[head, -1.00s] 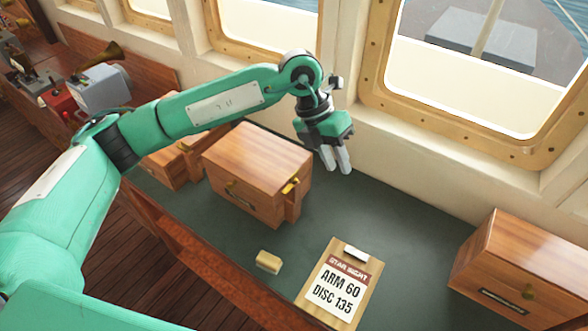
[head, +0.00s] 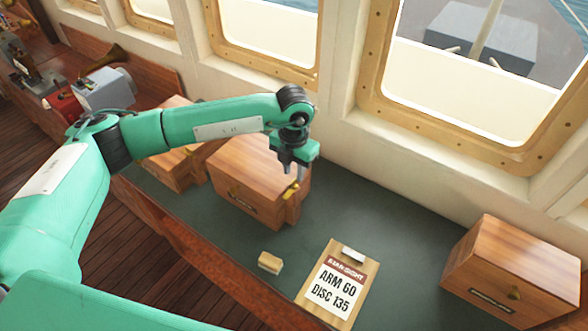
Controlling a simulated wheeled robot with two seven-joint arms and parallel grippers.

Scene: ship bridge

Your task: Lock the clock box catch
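Of the wooden boxes on the bench, the middle one (head: 245,172) has a closed lid and a brass catch (head: 291,190) on its right side, above a small wooden block. I take it for the clock box, but its front plate is too small to read. My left gripper (head: 294,174) points down at the box's right side, its fingertips just above or beside the catch. Whether they touch it I cannot tell, and the finger gap is unclear from this angle. My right gripper is out of view.
Another wooden box (head: 180,168) stands close on the left, and one (head: 518,265) at the right. A small pale block (head: 270,263) and a clipboard reading "ARM 60 DISC 135" (head: 335,287) lie on the dark green bench top (head: 400,235). The window wall (head: 425,150) runs behind.

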